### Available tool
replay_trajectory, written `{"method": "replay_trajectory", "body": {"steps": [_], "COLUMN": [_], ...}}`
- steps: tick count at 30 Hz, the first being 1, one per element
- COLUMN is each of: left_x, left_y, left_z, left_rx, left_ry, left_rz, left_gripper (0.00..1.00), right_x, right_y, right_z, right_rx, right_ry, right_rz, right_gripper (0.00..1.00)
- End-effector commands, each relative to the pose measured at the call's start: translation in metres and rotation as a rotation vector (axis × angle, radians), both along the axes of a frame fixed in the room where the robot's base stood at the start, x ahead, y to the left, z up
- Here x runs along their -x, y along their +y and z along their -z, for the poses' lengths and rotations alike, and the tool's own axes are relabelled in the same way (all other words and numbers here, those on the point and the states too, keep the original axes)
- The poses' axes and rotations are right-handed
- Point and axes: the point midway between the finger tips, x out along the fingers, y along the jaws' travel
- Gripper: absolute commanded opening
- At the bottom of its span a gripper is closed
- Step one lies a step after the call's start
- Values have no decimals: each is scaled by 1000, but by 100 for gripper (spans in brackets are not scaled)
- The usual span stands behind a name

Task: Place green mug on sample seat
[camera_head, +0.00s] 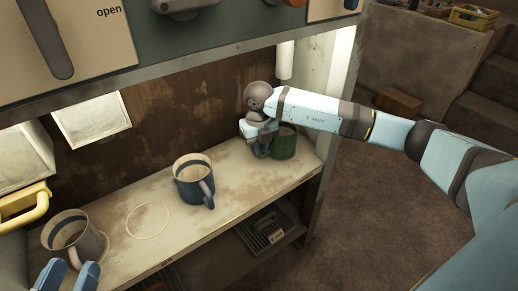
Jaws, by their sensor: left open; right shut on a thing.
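The green mug (285,143) stands at the right end of the shelf (235,183). My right gripper (263,147) is at the mug's left side and shut on it. The wrist and fingers cover part of the mug, and I cannot tell whether its base touches the shelf. A pale ring (148,206) on the shelf, left of centre, is empty; I cannot tell for certain that it is the sample seat. My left gripper (70,272) shows only its fingertips at the lower left. It is open and empty, in front of the grey mug.
A blue mug (189,185) stands between the ring and the green mug, its handle toward the front. A yellow handle (24,204) juts in at the left. A panel overhangs the shelf.

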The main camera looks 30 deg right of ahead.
Motion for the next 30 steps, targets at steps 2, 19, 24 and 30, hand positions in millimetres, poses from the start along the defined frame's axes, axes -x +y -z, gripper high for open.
{"method": "replay_trajectory", "body": {"steps": [2,19,24,30], "left_x": [1,2,2,12], "left_y": [0,0,-1,-6], "left_z": [-2,2,-7,-9], "left_rx": [2,5,18,81], "left_ry": [0,13,34,141], "left_rz": [0,-1,4,9], "left_gripper": [47,47,47,47], "right_x": [0,0,0,0], "right_y": [0,0,0,0], "right_z": [-2,0,-20,-65], "right_rx": [0,0,0,0], "right_ry": [0,0,-1,-3], "right_rz": [0,1,1,1], "right_gripper": [0,42,42,42]}}
